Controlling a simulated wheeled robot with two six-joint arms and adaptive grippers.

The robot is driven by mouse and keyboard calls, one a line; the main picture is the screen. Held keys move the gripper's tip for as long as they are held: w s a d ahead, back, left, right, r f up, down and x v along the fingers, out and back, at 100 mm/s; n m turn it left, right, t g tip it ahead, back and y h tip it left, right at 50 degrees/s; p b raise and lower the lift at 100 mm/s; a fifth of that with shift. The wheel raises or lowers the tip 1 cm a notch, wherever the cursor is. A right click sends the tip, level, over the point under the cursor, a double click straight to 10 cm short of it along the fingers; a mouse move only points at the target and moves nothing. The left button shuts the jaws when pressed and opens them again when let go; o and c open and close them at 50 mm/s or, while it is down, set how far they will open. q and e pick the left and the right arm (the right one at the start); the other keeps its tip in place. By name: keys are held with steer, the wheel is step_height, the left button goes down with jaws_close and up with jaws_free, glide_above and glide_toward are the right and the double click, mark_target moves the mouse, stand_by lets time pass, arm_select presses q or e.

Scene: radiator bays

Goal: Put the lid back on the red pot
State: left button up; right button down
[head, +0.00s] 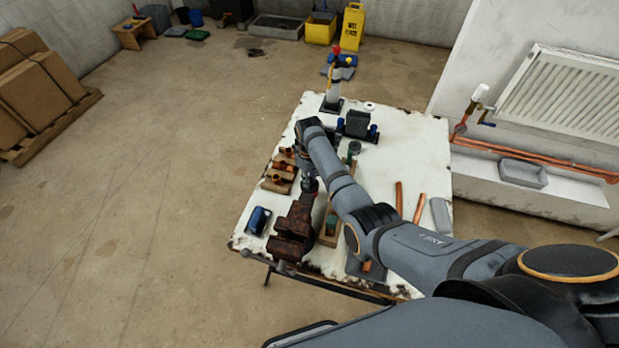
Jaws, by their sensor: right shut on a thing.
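My right arm reaches in from the right across the white-topped bench (410,150). Its bent forearm stands over the middle of the bench. My right gripper (309,183) is small and dark beside the copper fittings, just above the rusty vise (293,233). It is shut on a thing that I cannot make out. I cannot pick out the red pot or its lid; they may be hidden by my arm or too small to tell. My left gripper is not in view.
Copper fittings on wooden blocks (277,181) and a blue object (258,221) lie on the left side. A bottle (333,88) and a black holder (357,124) stand at the back. Copper pipes (418,208) lie right of my arm. A radiator (565,90) hangs on the wall.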

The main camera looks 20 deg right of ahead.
stand_by(0.5)
steer(key=shift+r+p, duration=0.15)
steer(key=shift+p, duration=0.15)
steer(key=shift+f+p, duration=0.2)
steer(key=shift+p, duration=0.35)
stand_by(1.6)
steer(key=c, duration=1.2)
jaws_free()
steer(key=shift+o, duration=0.4)
steer(key=o, duration=0.4)
steer(key=shift+f, duration=0.1)
steer(key=shift+o, duration=0.2)
